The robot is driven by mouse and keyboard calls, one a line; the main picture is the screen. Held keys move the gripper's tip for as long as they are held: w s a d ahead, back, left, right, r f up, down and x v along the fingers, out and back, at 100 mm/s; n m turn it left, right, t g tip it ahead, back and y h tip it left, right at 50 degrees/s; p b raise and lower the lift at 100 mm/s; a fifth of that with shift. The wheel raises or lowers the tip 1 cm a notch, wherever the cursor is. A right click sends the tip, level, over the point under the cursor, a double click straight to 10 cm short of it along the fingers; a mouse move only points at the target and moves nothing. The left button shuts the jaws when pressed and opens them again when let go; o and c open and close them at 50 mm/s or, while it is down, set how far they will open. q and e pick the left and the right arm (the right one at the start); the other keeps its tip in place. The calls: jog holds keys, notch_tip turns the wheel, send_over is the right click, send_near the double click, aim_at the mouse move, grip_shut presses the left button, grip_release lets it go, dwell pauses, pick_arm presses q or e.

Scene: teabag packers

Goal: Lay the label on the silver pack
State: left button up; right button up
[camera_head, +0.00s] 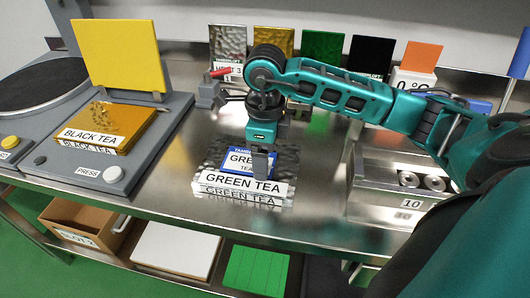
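The silver pack (202,158) lies flat on the steel worktable, with a white GREEN TEA strip (242,184) along its front edge. My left gripper is out of view.
At left, a gold BLACK TEA pack (108,122) lies on a grey press (142,165) below a yellow panel (117,52). Several coloured sheets line the back, including a green one (322,55). A metal bin (383,203) marked 10 stands at right. Bare table lies left of the silver pack.

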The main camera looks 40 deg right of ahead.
jog(key=o, duration=0.9)
jog(key=shift+f, duration=0.15)
jog(key=shift+o, duration=0.2)
jog(key=shift+r, duration=0.5)
notch_tip(320, 180, up, 12)
jog(key=p, duration=0.1)
jog(key=shift+f, duration=0.25)
